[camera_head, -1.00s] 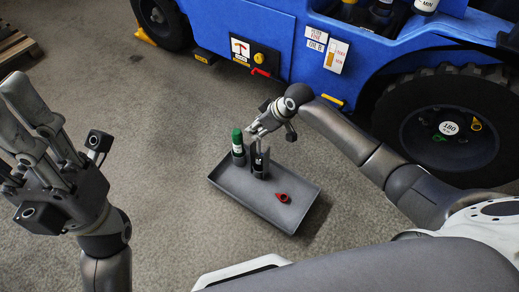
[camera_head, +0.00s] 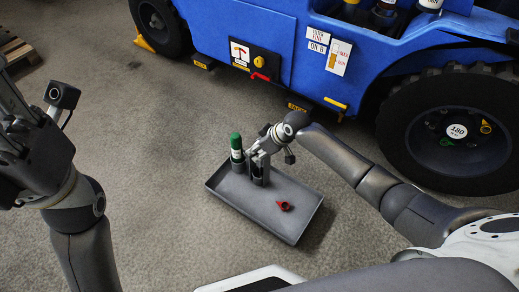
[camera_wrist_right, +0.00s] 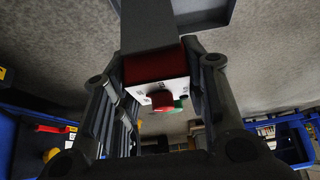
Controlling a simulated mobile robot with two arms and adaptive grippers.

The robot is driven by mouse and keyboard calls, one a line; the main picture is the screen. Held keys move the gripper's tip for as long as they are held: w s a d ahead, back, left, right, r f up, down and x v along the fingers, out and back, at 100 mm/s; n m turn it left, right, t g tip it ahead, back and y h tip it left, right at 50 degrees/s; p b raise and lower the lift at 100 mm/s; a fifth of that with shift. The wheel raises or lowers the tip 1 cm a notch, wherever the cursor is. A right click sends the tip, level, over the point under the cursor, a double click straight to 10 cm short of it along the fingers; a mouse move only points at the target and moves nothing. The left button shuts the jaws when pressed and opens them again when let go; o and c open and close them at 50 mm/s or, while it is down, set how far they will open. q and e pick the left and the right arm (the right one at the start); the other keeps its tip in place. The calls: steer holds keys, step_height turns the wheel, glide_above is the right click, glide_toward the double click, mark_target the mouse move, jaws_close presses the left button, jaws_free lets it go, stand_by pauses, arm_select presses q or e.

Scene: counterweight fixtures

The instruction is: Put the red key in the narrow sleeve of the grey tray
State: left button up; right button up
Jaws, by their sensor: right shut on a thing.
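The grey tray (camera_head: 232,197) lies on the floor with two dark upright sleeves at its far left end. A green-topped cylinder with a white label (camera_head: 236,147) stands in the left sleeve (camera_head: 239,166). My right gripper (camera_head: 260,158) is at the other sleeve (camera_head: 261,177), fingers pointing down. In the right wrist view it is shut on a red piece with a white marked face (camera_wrist_right: 155,66), which I take as the red key. The head view hides this piece, so I cannot tell how far it is in the sleeve. My left gripper (camera_head: 30,130) is cut off at the left edge.
A small red pointed piece (camera_head: 283,206) lies on the tray floor, right of the sleeves. A blue vehicle (camera_head: 270,35) with a large black wheel (camera_head: 455,130) stands behind the tray. Bare concrete floor surrounds the tray. A wooden pallet (camera_head: 17,48) is at the far left.

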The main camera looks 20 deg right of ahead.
steer(key=shift+f, duration=0.1)
steer(key=o, duration=1.3)
steer(key=shift+o, duration=0.2)
